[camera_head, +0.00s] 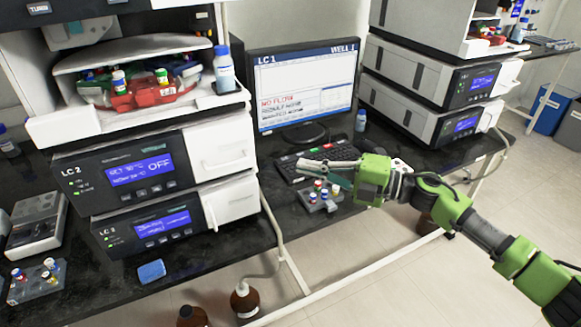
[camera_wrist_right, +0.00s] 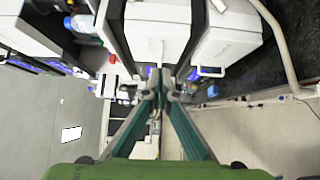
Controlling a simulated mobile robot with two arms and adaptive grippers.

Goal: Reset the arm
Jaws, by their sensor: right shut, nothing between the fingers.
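My right arm, green and grey, comes in from the right edge in the head view. Its gripper (camera_head: 322,166) is over the black bench, in front of the monitor and above the keyboard's front edge. It is shut and holds nothing. In the right wrist view the gripper's fingers (camera_wrist_right: 163,90) come together at their tips, with no object between them. My left gripper does not show in either view.
A small rack of capped vials (camera_head: 319,198) sits just below the right gripper. A keyboard (camera_head: 290,168) and monitor (camera_head: 304,92) stand behind it. Brown bottles (camera_head: 245,299) stand on the floor.

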